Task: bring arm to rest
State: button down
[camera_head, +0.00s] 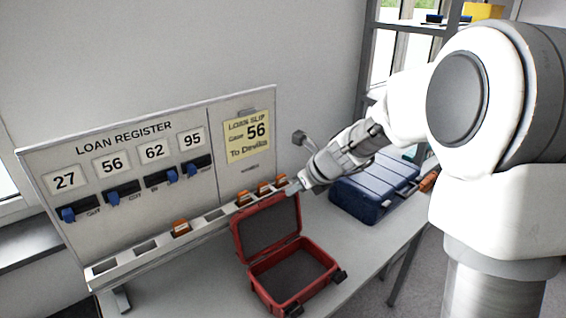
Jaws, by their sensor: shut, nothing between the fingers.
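My arm reaches in from the right, and my gripper (294,187) is at the right end of the loan register board's slotted ledge. It is shut and looks empty, just above and behind the lid of the red case. The loan register board (120,205) stands on the table with numbers 27, 56, 62 and 95, each above a blue switch-like piece. A yellow loan slip (247,137) on it reads 56, To Devika. Several orange tags (181,228) sit in the ledge slots, some close to my gripper. I cannot tell whether my fingertips touch the ledge.
An open, empty-looking red case (268,225) stands on the table in front of the board. A closed dark blue case (375,188) lies to the right under my forearm. A grey shelf (413,28) stands behind. The table's front left is clear.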

jog(key=s+d+r+n+h, duration=0.1)
jog(key=s+r+n, duration=0.3)
jog(key=s+n, duration=0.35)
jog(key=s+d+r+n+h, duration=0.1)
jog(key=s+r+n, duration=0.3)
jog(key=s+n, duration=0.35)
jog(key=s+d+n+h, duration=0.1)
jog(key=s+d+n, duration=0.2)
jog(key=s+n, duration=0.3)
jog(key=s+d+n+h, duration=0.1)
jog(key=s+d+n, duration=0.2)
jog(key=s+n, duration=0.4)
jog(key=s, duration=0.3)
jog(key=shift+r+g+h, duration=0.2)
jog(key=shift+g+h, duration=0.2)
jog(key=shift+d, duration=0.1)
